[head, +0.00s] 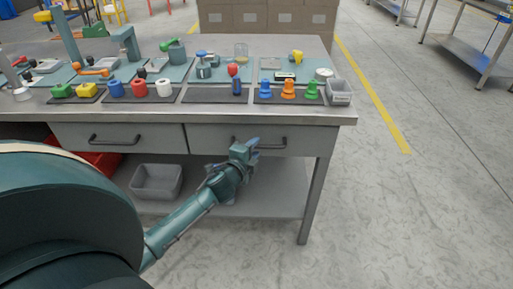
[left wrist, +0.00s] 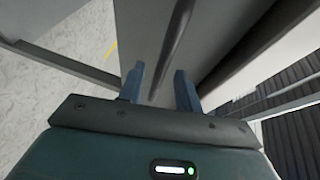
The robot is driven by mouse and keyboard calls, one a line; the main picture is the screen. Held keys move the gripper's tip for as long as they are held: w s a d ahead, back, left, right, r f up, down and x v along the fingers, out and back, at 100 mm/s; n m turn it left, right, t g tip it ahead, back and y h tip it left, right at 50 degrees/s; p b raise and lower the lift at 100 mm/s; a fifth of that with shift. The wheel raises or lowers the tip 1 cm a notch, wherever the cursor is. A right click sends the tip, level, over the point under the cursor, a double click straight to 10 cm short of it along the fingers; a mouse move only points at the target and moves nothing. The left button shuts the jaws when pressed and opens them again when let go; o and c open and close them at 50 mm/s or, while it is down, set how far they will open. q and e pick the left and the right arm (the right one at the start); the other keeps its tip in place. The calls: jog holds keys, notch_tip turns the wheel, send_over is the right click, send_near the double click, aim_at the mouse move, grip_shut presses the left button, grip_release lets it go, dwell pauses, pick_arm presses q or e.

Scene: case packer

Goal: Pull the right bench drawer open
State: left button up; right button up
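The right bench drawer (head: 302,141) is a grey front under the bench top, and it looks shut, flush with the left drawer. Its dark bar handle (head: 275,146) is partly hidden by my left gripper (head: 246,151), which is at the handle's left part. In the left wrist view the handle (left wrist: 172,50) runs in front of the drawer face (left wrist: 141,30). Its near end reaches between the two blue fingers of my left gripper (left wrist: 160,86). The fingers are apart, with space on both sides of the bar. My right gripper is not in view.
The bench top (head: 335,112) holds colored parts, mats and a grey bin (head: 339,91) at its right end. The left drawer (head: 160,137) is shut. A grey bin (head: 156,181) stands on the lower shelf (head: 270,203). The floor right of the bench is clear.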

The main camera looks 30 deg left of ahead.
pick_arm(q)
jog(key=shift+x, duration=1.2)
jog(key=shift+c, duration=0.4)
grip_shut()
